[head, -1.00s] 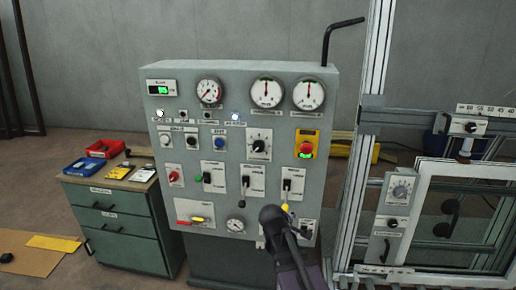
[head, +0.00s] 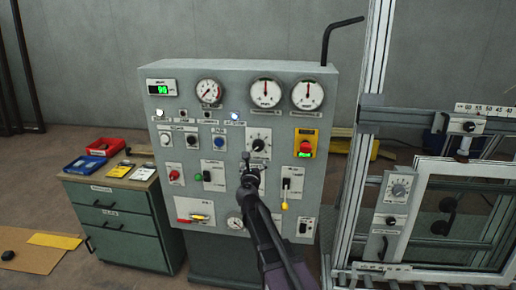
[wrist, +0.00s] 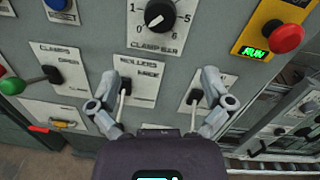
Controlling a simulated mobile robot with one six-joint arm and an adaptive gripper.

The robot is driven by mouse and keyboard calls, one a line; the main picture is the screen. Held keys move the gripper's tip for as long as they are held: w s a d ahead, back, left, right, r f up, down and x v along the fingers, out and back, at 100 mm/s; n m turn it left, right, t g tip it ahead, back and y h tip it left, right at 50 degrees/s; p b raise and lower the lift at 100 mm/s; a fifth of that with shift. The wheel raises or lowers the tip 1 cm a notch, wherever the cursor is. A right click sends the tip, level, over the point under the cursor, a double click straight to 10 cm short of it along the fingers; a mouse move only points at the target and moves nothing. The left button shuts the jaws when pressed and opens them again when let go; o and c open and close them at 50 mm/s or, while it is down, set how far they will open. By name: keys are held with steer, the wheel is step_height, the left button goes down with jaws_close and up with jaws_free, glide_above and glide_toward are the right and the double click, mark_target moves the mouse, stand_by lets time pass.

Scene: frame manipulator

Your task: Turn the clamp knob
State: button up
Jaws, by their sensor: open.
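The clamp knob is a round black dial with a white pointer, marked "CLAMP BAR", on the grey panel. It shows at the top of the wrist view (wrist: 159,15) and at the panel's centre right in the head view (head: 259,141). In the head view my gripper (head: 249,172) is just below the knob and covers part of the panel. I see no contact with the knob.
A lever marked "ROLLERS MODE" (wrist: 122,98) stands close by my left finger, and another lever (wrist: 195,97) by my right finger. A red stop button on yellow (head: 305,148) is right of the knob. An aluminium frame (head: 362,170) stands further right.

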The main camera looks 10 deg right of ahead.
mark_target(258, 147)
steer(key=shift+w, duration=0.15)
steer(key=x, duration=1.3)
steer(key=shift+w+d, duration=0.2)
steer(key=c, duration=1.1)
